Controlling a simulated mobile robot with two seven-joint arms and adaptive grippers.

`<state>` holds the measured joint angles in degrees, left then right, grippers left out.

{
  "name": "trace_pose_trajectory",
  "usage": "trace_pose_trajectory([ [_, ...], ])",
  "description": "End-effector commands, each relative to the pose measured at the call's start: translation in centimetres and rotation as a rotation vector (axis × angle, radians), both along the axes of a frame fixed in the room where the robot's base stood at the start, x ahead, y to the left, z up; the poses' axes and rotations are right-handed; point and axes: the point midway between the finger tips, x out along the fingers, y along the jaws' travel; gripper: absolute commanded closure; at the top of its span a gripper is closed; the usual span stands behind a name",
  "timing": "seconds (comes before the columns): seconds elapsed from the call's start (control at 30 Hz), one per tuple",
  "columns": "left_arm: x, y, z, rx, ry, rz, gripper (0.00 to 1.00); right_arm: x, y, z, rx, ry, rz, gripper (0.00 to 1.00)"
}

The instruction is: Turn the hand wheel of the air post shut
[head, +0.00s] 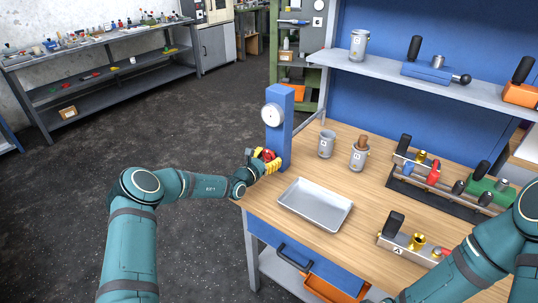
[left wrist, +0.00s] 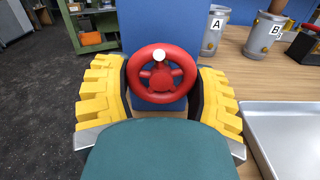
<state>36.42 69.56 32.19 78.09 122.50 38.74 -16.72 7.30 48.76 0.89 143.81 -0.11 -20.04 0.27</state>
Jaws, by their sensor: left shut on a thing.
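The air post (head: 278,130) is a blue column with a white round gauge (head: 272,117), standing at the left corner of the workbench. Its red hand wheel (left wrist: 161,74) has spokes and a pale knob near the top of the rim in the left wrist view. My left gripper (head: 266,160) is at the front of the post; its yellow ridged fingers (left wrist: 160,88) stand on the left and right of the wheel and are shut on its rim. In the head view the gripper mostly hides the wheel. My right arm shows at the lower right, but its gripper is out of view.
A metal tray (head: 315,205) lies right of the post on the workbench (head: 262,203). Cup A (head: 326,144) and cup B (head: 359,155) stand behind it. A tool rack (head: 440,190) is farther right. A shelf (head: 400,69) runs above the bench. Floor left of the bench is clear.

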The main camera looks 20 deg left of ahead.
Motion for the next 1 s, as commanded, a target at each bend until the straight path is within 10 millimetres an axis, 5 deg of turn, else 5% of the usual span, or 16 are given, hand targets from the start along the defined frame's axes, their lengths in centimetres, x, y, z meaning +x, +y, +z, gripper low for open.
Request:
trace_pose_trajectory([
  [0.47,-0.08,0.09,-0.23,0.114,-0.037,-0.001,0.75,-0.18,0.03,1.18,0.001,0.004,0.000,0.53],
  [0.5,-0.08,0.09,-0.23,0.114,-0.037,-0.001,0.29,-0.18,0.03,1.18,0.001,0.004,0.000,0.53],
  [0.57,-0.08,0.09,-0.23,0.114,-0.037,-0.001,0.08,-0.18,0.03,1.18,0.001,0.004,0.000,0.53],
  [1.0,-0.50,0.34,-0.04,0.114,-0.039,-0.001,0.06,-0.17,0.03,1.19,0.001,0.004,0.000,0.53],
])
